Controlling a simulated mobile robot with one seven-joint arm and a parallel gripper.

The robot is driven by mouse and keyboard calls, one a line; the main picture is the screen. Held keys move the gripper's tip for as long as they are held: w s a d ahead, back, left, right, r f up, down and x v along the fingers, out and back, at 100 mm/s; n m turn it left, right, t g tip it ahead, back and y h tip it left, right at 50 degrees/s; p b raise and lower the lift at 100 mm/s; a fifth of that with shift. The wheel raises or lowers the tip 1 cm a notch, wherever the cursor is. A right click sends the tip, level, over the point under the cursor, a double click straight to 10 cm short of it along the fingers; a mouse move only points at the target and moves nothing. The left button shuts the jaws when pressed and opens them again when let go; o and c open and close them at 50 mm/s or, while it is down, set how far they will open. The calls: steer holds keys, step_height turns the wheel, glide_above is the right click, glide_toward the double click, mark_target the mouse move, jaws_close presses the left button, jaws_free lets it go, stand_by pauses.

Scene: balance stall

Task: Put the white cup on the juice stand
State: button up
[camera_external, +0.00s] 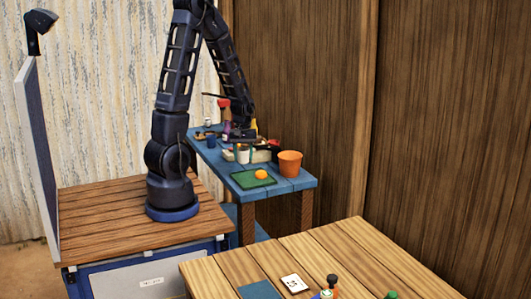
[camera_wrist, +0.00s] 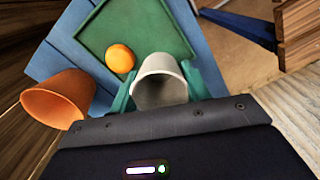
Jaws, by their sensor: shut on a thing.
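The white cup (camera_wrist: 160,84) is between the two green fingers of my gripper (camera_wrist: 160,94) in the wrist view, with its open mouth towards the camera. My gripper is shut on it. In the external view the cup (camera_external: 243,155) shows small, below my gripper (camera_external: 242,143), over the blue table. A green square mat or tray (camera_external: 246,183) lies on that table close to the cup, with an orange (camera_external: 261,175) on it. Both also show in the wrist view, the orange (camera_wrist: 120,58) just left of the cup. I cannot tell which thing is the juice stand.
An orange pot (camera_external: 290,163) stands at the right of the blue table (camera_external: 287,187). Several bottles and small items crowd the table's far part around my gripper. A wooden table (camera_external: 350,250) in front holds a few small things. A wooden wall rises behind.

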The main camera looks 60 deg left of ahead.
mark_target(246, 174)
steer(key=shift+f, duration=3.2)
steer(key=shift+f, duration=0.15)
steer(key=o, duration=0.8)
